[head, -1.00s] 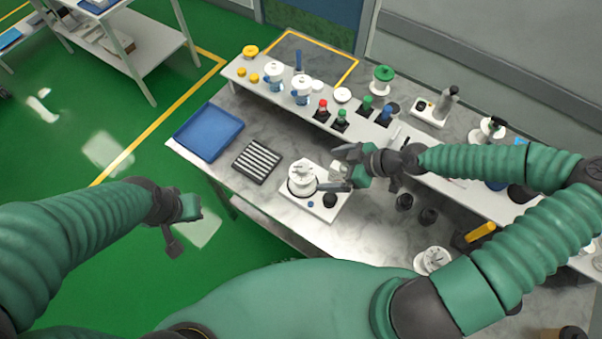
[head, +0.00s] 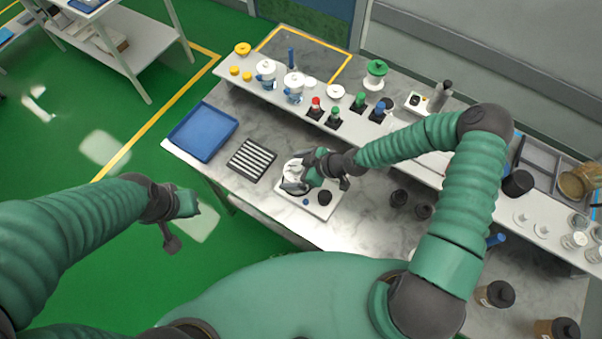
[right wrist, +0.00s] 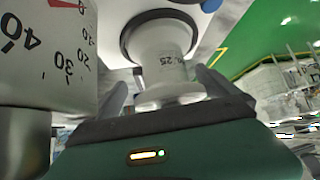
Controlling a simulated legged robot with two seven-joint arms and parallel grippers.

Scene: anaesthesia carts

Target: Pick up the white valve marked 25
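The white valve marked 25 (right wrist: 163,55) shows in the right wrist view, with a dark ring around its far end. In the head view it is mostly hidden by my right gripper (head: 293,178), over the white plate (head: 321,208) on the bench. In the right wrist view the fingers of my right gripper (right wrist: 162,80) stand on either side of the valve. They look open, with gaps beside its neck; I see no clear grip. My left gripper (head: 184,206) hangs over the green floor, away from the bench; its finger opening is unclear.
A large white dial with printed numbers (right wrist: 45,50) is close on the left in the right wrist view. A black knob (head: 325,197) sits on the plate. A slotted dark rack (head: 251,160) and a blue tray (head: 203,131) lie to the left. A shelf with bottles runs behind.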

